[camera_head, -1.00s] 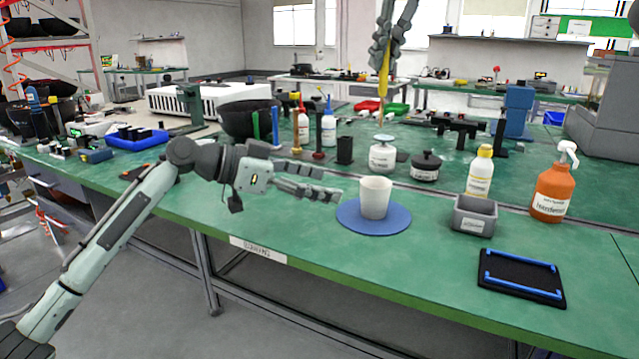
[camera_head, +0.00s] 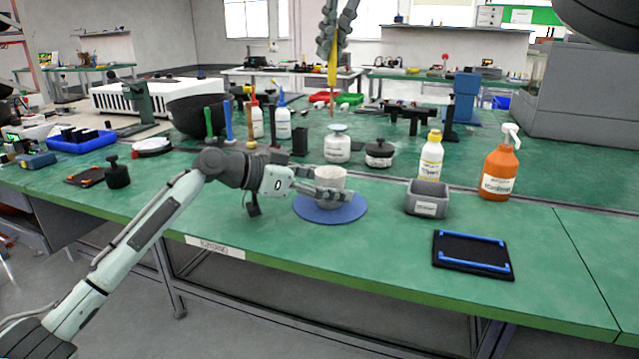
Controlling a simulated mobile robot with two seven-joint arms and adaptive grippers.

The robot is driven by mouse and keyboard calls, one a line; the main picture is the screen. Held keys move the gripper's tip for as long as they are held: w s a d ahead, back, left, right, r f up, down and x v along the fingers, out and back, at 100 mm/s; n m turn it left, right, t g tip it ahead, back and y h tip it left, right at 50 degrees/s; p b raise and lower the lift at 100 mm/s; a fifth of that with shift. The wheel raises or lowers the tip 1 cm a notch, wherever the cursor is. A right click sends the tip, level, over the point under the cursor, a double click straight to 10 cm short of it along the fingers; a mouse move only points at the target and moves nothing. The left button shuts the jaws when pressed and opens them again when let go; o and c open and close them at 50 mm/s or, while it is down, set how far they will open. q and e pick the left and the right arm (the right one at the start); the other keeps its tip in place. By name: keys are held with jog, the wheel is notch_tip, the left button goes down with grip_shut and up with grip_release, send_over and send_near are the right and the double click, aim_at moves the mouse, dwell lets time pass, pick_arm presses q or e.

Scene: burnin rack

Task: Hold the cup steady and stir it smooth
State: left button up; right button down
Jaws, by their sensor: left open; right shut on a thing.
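A white cup (camera_head: 331,177) stands upright on a round blue mat (camera_head: 331,215) on the green bench. My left gripper (camera_head: 335,192) is at the cup, its fingers open and reaching across the cup's near and left side; whether they touch it cannot be told. My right gripper (camera_head: 333,52) is high at the top of the view, shut on a yellow-handled stirrer (camera_head: 332,75) that hangs tip down, above and behind the cup. The inside of the cup is hidden.
Behind the mat stand a white jar (camera_head: 337,149) and a dark lidded pot (camera_head: 379,154). Bench front is clear.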

pick_arm(q)
jog(key=shift+c, duration=0.5)
jog(key=c, duration=1.2)
pick_arm(e)
jog(key=shift+f, duration=0.1)
notch_tip(320, 180, down, 17)
jog(key=s+d+t+y, duration=0.1)
jog(key=shift+s+d+t+y, duration=0.25)
jog(key=shift+s+t+y, duration=0.05)
jog(key=shift+s, duration=0.05)
dwell(1.5)
